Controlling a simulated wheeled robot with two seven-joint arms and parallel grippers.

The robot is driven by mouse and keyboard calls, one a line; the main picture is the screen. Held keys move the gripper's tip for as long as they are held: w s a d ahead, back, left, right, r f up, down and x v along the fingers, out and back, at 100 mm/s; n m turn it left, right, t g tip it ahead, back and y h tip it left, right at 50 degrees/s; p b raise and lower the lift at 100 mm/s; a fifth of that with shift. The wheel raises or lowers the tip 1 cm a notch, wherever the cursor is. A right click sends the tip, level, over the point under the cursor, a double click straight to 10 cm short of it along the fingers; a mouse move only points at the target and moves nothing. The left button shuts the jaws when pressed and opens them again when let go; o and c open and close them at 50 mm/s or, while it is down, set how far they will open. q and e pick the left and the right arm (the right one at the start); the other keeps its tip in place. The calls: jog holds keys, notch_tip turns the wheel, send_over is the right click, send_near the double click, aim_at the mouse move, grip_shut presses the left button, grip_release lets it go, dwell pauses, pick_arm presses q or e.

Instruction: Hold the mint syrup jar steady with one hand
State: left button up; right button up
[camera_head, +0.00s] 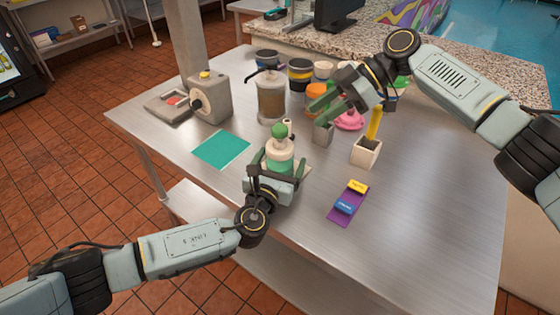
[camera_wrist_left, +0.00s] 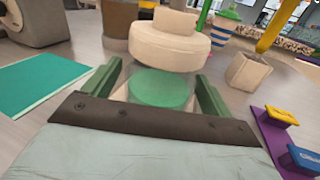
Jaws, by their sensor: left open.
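The mint syrup jar (camera_head: 281,148), white with a green lower part and a green top, stands upright on the steel table. My left gripper (camera_head: 278,168) is low at its near side, with fingers on either side of it. In the left wrist view, the jar's round white part (camera_wrist_left: 168,45) and green part (camera_wrist_left: 160,88) show between the two green fingers of my left gripper (camera_wrist_left: 157,85). Gaps show beside the green part, so the fingers look apart from it. My right gripper (camera_head: 318,103) is above the table, right of and behind the jar, fingers apart and empty.
A teal mat (camera_head: 221,149) lies left of the jar. A square pot (camera_head: 366,153) with a yellow handle and a purple strip (camera_head: 342,212) with blue and yellow blocks are to the right. Several containers, including a tan dispenser (camera_head: 271,100), crowd the back. The front right is clear.

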pick_arm(q)
jog(key=shift+c, duration=0.2)
jog(key=c, duration=1.2)
pick_arm(e)
jog(key=shift+o, duration=0.3)
jog(key=o, duration=0.9)
